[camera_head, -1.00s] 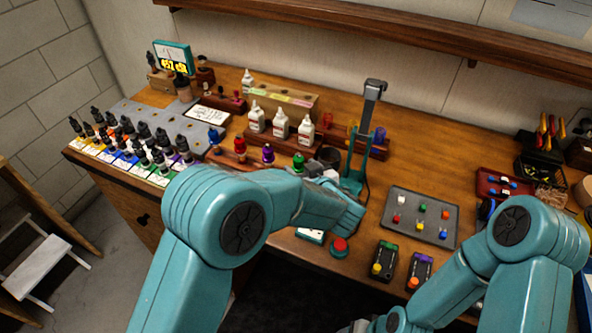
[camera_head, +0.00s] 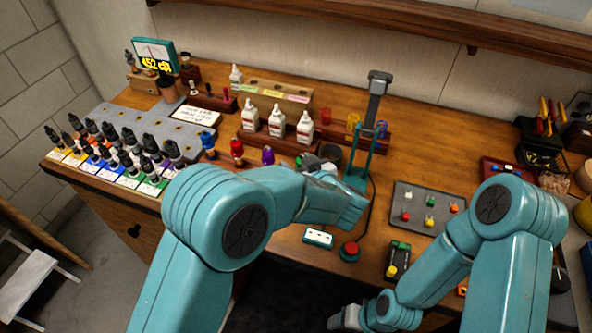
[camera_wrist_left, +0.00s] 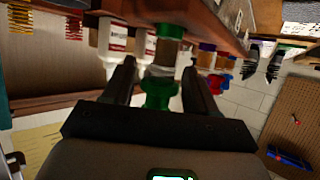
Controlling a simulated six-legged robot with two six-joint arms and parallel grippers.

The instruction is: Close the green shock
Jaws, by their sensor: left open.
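The green shock (camera_wrist_left: 159,93) shows in the left wrist view with green parts at both ends and a clear section with brown inside. In the head view only a bit of its green top (camera_head: 309,161) shows behind my left arm. My left gripper (camera_wrist_left: 160,88) is open, with one finger on each side of the shock's green end. Small gaps seem to remain; I cannot tell whether either finger touches it. In the head view my left gripper (camera_head: 318,167) is mostly hidden by its own wrist. My right gripper (camera_head: 345,319) is low at the picture's bottom edge, its fingers unclear.
Blue (camera_head: 208,143), red (camera_head: 237,151) and purple (camera_head: 267,156) shocks stand left of the green one. White bottles (camera_head: 276,122) stand in a rack behind. A teal press stand (camera_head: 360,168) is close on the right. A red button (camera_head: 349,250) is in front.

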